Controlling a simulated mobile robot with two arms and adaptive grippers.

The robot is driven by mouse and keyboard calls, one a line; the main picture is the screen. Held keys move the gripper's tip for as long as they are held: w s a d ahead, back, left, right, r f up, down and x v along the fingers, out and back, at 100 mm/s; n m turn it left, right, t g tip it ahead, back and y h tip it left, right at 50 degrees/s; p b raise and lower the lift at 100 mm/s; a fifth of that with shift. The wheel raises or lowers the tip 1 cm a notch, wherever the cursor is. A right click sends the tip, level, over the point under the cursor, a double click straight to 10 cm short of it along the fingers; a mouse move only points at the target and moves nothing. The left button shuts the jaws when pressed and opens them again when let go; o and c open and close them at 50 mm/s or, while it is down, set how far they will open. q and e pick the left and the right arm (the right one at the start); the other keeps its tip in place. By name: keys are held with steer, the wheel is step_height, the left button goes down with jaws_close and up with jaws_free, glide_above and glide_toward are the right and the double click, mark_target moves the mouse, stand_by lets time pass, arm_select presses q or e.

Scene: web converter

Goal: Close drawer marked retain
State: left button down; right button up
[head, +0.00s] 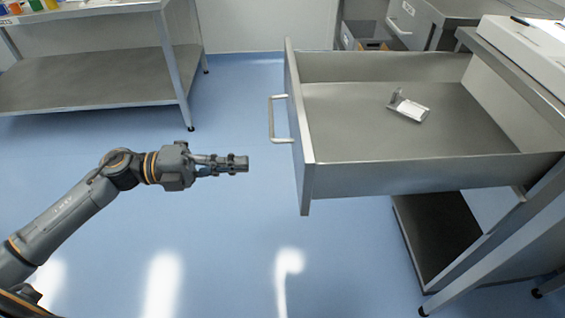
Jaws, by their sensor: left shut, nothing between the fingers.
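A grey metal drawer (420,172) stands pulled out from under the bench at the right of the head view. Its front panel (299,130) faces left and carries a white bar handle (275,119). No marking on the drawer is readable from here. A small white and metal item (408,108) lies inside on the drawer floor. My left gripper (246,163) is shut and empty. In the picture it is left of the drawer front and a little below the handle, apart from both. My right gripper is not in view.
The bench (525,45) over the drawer has a lower shelf (440,235) and legs at the right. Another metal table (85,78) with coloured containers stands at the back left. Grey cabinets (420,18) are at the back right. The blue floor around my left arm is clear.

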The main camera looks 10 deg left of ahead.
mark_target(297, 161)
arm_select(q)
steer(key=x, duration=0.8)
steer(key=shift+w+d+f, duration=0.1)
steer(key=shift+w+d, duration=0.05)
steer(key=shift+d, duration=0.3)
